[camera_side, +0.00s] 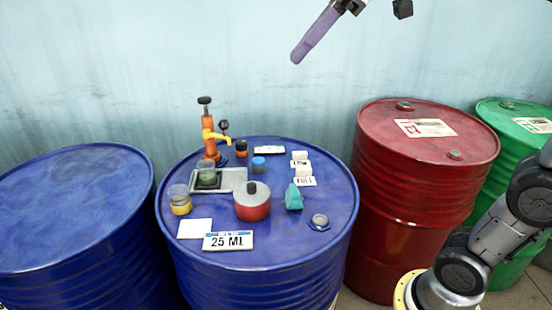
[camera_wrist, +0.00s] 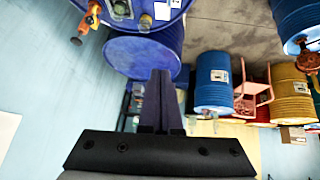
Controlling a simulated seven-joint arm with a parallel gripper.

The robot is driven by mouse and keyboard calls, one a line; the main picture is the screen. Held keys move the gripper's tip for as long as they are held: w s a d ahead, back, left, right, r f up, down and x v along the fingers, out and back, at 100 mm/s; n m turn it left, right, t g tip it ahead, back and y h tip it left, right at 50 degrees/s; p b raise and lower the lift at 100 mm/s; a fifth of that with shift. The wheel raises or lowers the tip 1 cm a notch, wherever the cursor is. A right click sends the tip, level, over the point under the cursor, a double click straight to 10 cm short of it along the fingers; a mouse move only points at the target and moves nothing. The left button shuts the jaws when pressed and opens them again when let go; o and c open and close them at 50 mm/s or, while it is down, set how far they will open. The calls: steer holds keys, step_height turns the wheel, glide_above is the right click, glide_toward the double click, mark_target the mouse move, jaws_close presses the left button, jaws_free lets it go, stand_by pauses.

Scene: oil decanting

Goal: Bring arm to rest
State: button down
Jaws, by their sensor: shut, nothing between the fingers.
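My gripper (camera_side: 296,58) is high at the top of the side view, in front of the pale blue wall and well above the drums. Its fingers are together with nothing between them. In the wrist view my gripper (camera_wrist: 160,75) shows as two dark purple fingers pressed together, pointing up the picture. It touches nothing. Part of my arm shows at the right edge of the side view, and the links between are out of frame.
A blue drum (camera_side: 330,187) carries an orange pump (camera_side: 209,135), jars, a red pot (camera_side: 252,204) and a "25 ML" card (camera_side: 228,241). Another blue drum (camera_side: 70,215) stands left. A red drum (camera_side: 415,185) and green drum (camera_side: 510,115) stand right. Air around my gripper is clear.

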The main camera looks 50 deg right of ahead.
steer(key=s+d+f+m+h, duration=0.2)
steer(key=s+f+m, duration=0.2)
steer(key=s+f, duration=0.4)
steer(key=s+d+f+m+h, duration=0.2)
steer(key=s+f, duration=0.6)
steer(key=f, duration=0.7)
steer(key=shift+d+f+m+g, duration=0.3)
steer(key=shift+d+m, duration=0.55)
steer(key=shift+m, duration=0.35)
steer(key=shift+r, duration=0.1)
